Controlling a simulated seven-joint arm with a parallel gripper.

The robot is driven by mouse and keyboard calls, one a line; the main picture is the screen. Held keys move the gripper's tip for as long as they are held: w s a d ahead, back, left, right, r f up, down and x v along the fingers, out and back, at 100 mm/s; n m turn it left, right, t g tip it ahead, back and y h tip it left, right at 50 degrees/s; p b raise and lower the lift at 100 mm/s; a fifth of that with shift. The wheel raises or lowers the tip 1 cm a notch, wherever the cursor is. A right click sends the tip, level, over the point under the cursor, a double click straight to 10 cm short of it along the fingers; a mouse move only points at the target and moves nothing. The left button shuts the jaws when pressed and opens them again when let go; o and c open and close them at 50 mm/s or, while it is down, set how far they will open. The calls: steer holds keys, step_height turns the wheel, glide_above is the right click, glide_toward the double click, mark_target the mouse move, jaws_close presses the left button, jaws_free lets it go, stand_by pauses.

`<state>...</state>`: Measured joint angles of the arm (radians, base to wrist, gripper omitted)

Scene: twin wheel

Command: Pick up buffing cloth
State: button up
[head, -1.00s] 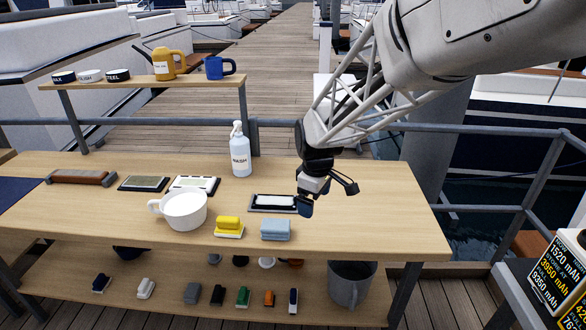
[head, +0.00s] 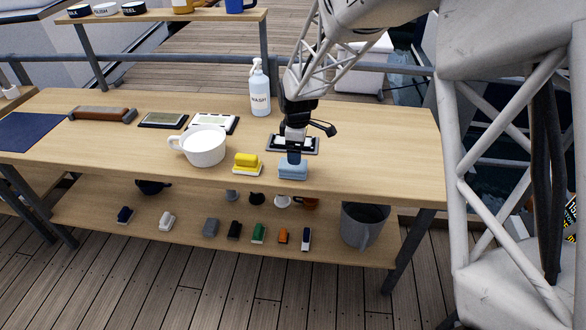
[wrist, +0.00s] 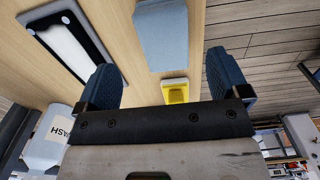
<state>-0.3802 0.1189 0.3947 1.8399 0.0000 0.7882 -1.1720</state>
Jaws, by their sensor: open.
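The buffing cloth appears to be the light blue folded block (head: 293,172) near the front edge of the tabletop, right of the yellow sponge. My gripper (head: 294,157) points down just above it and partly overlaps its top in the head view. In the wrist view the light blue block (wrist: 161,32) lies beyond and between the two spread dark blue fingers of my gripper (wrist: 168,80). The fingers are open with nothing between them. I cannot tell the exact height of the fingertips over the cloth.
A yellow sponge (head: 247,161) sits close left of the cloth, with a white mug (head: 204,150) farther left. A black-framed tray (head: 308,148) lies just behind. A wash bottle (head: 260,92) stands at the back. The tabletop's right end is clear. A lower shelf holds brushes and a grey bucket (head: 363,224).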

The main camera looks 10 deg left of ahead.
mark_target(295, 167)
steer(key=shift+f, duration=1.3)
steer(key=shift+s+a+f, duration=0.1)
steer(key=shift+f, duration=1.2)
steer(key=shift+s+a+f, duration=0.1)
steer(key=shift+f, duration=1.2)
steer(key=c, duration=1)
steer(key=shift+r, duration=0.1)
